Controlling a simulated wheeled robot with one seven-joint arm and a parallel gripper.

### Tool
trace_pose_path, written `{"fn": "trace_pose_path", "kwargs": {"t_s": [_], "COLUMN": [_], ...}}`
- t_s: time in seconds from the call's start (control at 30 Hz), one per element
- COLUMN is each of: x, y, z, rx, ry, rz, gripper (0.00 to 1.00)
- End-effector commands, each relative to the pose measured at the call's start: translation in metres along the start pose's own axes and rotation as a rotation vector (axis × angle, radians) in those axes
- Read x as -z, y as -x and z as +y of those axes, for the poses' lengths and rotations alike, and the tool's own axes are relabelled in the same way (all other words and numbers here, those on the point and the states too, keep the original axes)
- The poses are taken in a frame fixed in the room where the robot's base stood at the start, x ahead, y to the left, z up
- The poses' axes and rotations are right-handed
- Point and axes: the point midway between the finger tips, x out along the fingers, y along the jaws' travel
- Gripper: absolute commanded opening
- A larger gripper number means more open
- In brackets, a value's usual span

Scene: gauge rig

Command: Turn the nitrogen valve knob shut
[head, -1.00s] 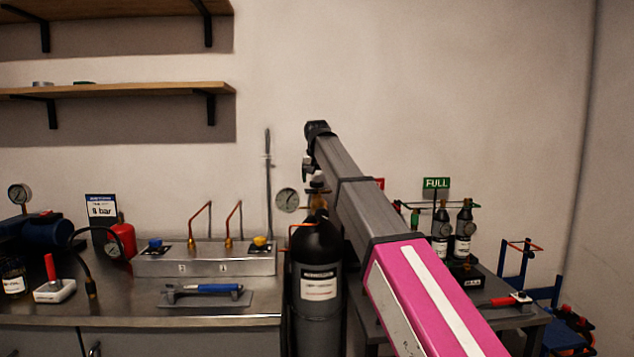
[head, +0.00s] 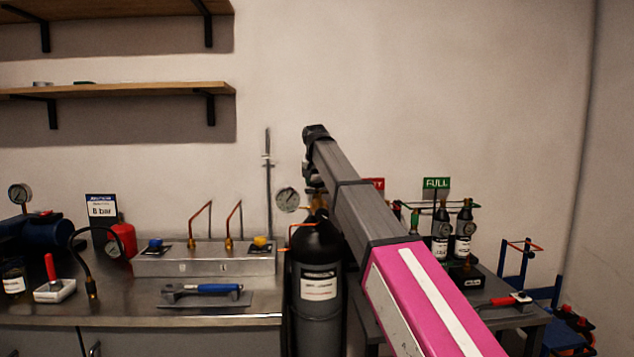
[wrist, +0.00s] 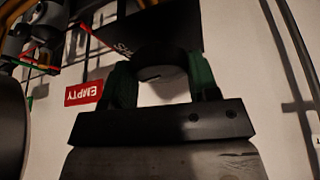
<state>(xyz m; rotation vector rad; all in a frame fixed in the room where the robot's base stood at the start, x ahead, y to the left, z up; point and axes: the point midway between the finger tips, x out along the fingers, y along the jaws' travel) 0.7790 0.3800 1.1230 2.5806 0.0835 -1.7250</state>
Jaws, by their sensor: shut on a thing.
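The tall black and grey gas cylinder (head: 318,262) stands between the metal bench and the right table, with a pale label whose print is too small to read. Brass fittings and a pressure gauge (head: 287,200) sit at its top. In the wrist view, my gripper (wrist: 161,78) has its two green-padded fingers on either side of a dark round knob (wrist: 160,54) and is shut on it. In the head view, my arm hides most of the gripper and the knob at the cylinder top. How far the knob is turned cannot be told.
The bench (head: 120,320) at left holds a manifold block (head: 205,263), a wrench (head: 205,289) and a red extinguisher-like bottle (head: 121,240). Small cylinders (head: 462,235) stand at right below the FULL sign (head: 436,183). The red EMPTY sign (wrist: 84,93) is close by the gripper.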

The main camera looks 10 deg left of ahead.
Motion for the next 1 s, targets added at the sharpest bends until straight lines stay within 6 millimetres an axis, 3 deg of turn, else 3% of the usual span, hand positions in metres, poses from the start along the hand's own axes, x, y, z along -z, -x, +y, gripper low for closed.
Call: {"fn": "trace_pose_path", "kwargs": {"t_s": [0.3,0.7,0.73,0.8,1.0], "x": [0.0005,0.0002,0.0002,0.0001,0.0001], "y": [0.0,0.0002,0.0002,0.0002,0.0001], "z": [-0.0015,-0.0011,-0.0012,-0.0012,-0.0012], "rx": [-0.099,-0.115,-0.115,-0.114,-0.114], "ry": [-0.239,-0.278,-0.278,-0.278,-0.277], "rz": [-0.001,0.001,0.001,0.001,0.0], "gripper": [0.31,0.31,0.58,0.8,0.8]}}
